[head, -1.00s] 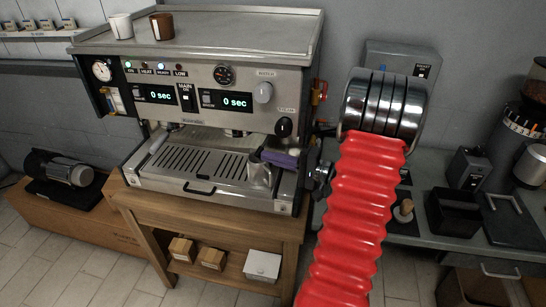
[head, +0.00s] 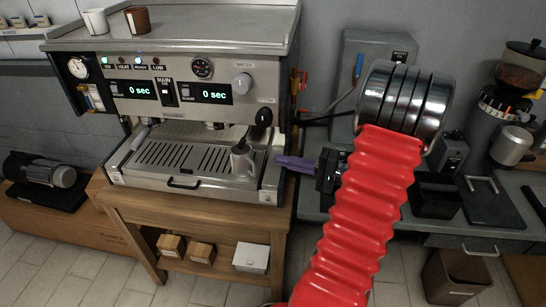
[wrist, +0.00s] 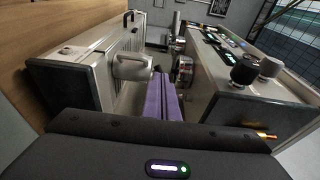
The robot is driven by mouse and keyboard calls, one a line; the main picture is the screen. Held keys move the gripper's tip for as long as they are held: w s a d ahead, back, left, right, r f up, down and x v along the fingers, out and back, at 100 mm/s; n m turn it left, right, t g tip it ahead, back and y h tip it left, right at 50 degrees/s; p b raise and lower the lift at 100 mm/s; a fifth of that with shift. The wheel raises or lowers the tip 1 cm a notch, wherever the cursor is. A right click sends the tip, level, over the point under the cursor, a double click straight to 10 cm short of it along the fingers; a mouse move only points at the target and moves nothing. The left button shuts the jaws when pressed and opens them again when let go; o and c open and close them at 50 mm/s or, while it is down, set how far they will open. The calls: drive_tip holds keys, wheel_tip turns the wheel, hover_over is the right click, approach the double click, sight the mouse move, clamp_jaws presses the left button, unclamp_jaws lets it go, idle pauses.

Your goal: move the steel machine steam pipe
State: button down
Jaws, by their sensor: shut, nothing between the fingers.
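The espresso machine (head: 190,124) stands on a wooden table, with a steel jug (head: 243,162) at the right end of its drip tray. A thin steel steam pipe (head: 245,136) seems to run down to the jug's mouth below the black knob (head: 264,117). It is small, and I cannot tell its exact angle. My gripper (head: 281,161) has purple fingers, shut and empty. In the head view it is just right of the tray and jug, pointing left. In the wrist view, the shut fingers (wrist: 163,98) point toward the machine, with the jug (wrist: 131,66) just left of them.
Two cups, one white (head: 95,21) and one brown (head: 138,19), stand on the machine's top. A grinder (head: 510,100) and a black bin (head: 435,196) are on the counter at right. My red arm covers part of that counter.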

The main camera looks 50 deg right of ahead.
drive_tip(key=shift+a+v, duration=0.25)
drive_tip(key=shift+v, duration=1.15)
drive_tip(key=shift+s+m, duration=0.1)
drive_tip(key=shift+m, duration=0.2)
drive_tip(key=s+a+f+g, duration=0.3)
drive_tip(key=a+f+g, duration=0.1)
drive_tip(key=a+g, duration=0.25)
drive_tip(key=s+a+f+g, duration=0.2)
drive_tip(key=a+f+g, duration=0.1)
drive_tip(key=a+g, duration=0.4)
drive_tip(key=w+a+r+n+t+h, duration=0.1)
drive_tip(key=a+r+n+h, duration=0.2)
drive_tip(key=a+r+n, duration=0.4)
drive_tip(key=w+a+r+n+t+h, duration=0.1)
drive_tip(key=a+r+n+h, duration=0.2)
drive_tip(key=a+r+n, duration=0.4)
drive_tip(key=a+r, duration=0.2)
drive_tip(key=a, duration=0.6)
drive_tip(key=shift+h, duration=0.3)
